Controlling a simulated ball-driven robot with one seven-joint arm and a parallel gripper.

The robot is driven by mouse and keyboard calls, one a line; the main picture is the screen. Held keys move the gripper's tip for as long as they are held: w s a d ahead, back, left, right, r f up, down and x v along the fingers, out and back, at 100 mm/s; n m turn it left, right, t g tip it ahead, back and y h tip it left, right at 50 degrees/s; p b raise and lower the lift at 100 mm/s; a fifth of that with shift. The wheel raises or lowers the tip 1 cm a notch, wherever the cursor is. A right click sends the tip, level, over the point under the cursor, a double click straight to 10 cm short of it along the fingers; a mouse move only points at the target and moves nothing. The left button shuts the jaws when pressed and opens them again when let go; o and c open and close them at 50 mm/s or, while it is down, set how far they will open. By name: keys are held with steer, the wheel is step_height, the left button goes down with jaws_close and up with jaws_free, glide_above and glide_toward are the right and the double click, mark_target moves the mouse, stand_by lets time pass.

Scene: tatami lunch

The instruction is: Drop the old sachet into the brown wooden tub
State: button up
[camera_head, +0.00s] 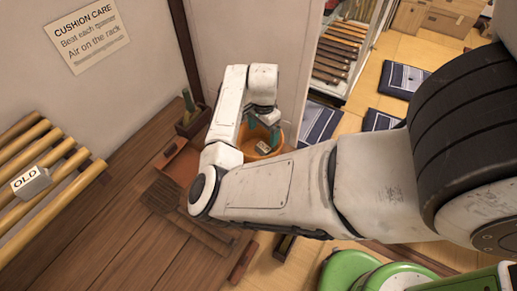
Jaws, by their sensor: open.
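My gripper (263,133) points down at the brown-orange tub (247,143), its two teal fingers apart. A small pale packet (263,147) with dark marks lies between or just below the fingertips, within the tub's outline. I cannot tell whether it touches a finger or rests on the tub's floor. A grey block or pouch (42,189) with a white "OLD" label sits on the wooden slats at the left, far from my gripper. My forearm covers the tub's near side.
The slatted rack (45,160) stands left on a dark wooden surface (110,235). A reddish tray (178,160), a brown brush-like thing (160,195) and a box with bottles (190,118) lie near the tub. Blue cushions (400,80) lie on tatami at right.

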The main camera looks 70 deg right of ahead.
steer(key=shift+r, duration=0.15)
step_height(320, 180, up, 10)
steer(key=shift+r+b, duration=0.25)
steer(key=shift+b, duration=0.05)
stand_by(0.6)
steer(key=s+a+f+n, duration=0.2)
steer(key=a+f+n, duration=0.2)
steer(key=a+n, duration=0.3)
steer(key=s+a+f+n, duration=0.2)
steer(key=a+f+n, duration=0.3)
steer(key=a+n, duration=0.3)
steer(key=s+a+f+n+t, duration=0.1)
steer(key=a+f+n, duration=0.3)
steer(key=a+n, duration=0.4)
steer(key=s+a, duration=0.1)
steer(key=a, duration=0.4)
steer(key=shift+s+a+f, duration=0.15)
steer(key=shift+s+a, duration=0.05)
